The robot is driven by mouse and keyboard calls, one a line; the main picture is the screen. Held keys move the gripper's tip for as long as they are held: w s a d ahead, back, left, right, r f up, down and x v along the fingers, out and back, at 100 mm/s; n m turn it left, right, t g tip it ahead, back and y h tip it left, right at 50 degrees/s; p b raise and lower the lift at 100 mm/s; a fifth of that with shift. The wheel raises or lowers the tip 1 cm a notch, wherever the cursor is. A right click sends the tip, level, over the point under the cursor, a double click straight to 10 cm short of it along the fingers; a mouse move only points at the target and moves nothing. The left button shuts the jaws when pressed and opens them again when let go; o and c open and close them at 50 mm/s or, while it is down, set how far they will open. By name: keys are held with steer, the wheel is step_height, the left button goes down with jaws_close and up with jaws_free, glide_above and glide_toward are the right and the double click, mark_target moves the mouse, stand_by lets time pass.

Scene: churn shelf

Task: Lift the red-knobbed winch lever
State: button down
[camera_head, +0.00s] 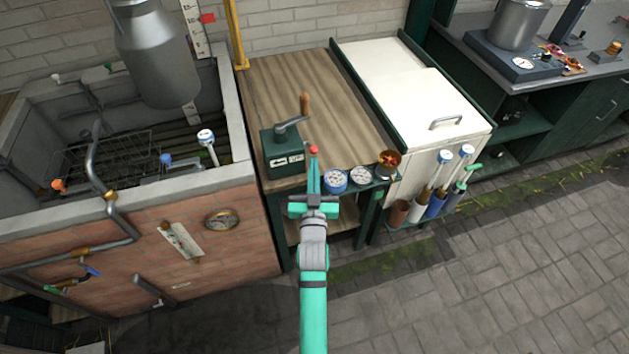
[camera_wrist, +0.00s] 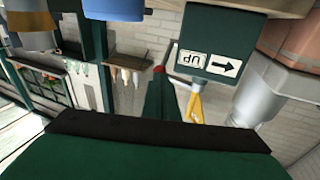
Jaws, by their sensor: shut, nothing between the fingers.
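A dark green winch box (camera_head: 285,155) with a grey crank and a brown wooden handle stands at the front of the wooden bench. A small red knob (camera_head: 313,150) shows just right of the box, directly beyond my fingertips. In the wrist view the red knob (camera_wrist: 159,69) sits right at the tip of my green fingers, beside the green box (camera_wrist: 211,55) marked "UP" with an arrow. The lever's shaft is hidden behind my fingers. My gripper (camera_head: 313,170) is shut and empty, pointing at the bench's front edge. I cannot tell whether it touches the knob.
A white-lidded chest (camera_head: 430,100) stands right. The paved floor (camera_head: 480,270) in front is clear.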

steer(key=shift+w, duration=0.85)
steer(key=shift+r, duration=0.1)
steer(key=shift+w+a+r, duration=0.1)
steer(key=shift+w+r, duration=0.1)
steer(key=shift+r, duration=0.35)
steer(key=shift+w+a+r, duration=0.1)
steer(key=shift+w+r, duration=0.05)
steer(key=shift+r, duration=0.35)
steer(key=shift+d, duration=0.1)
steer(key=s, duration=1.4)
steer(key=shift+d, duration=0.1)
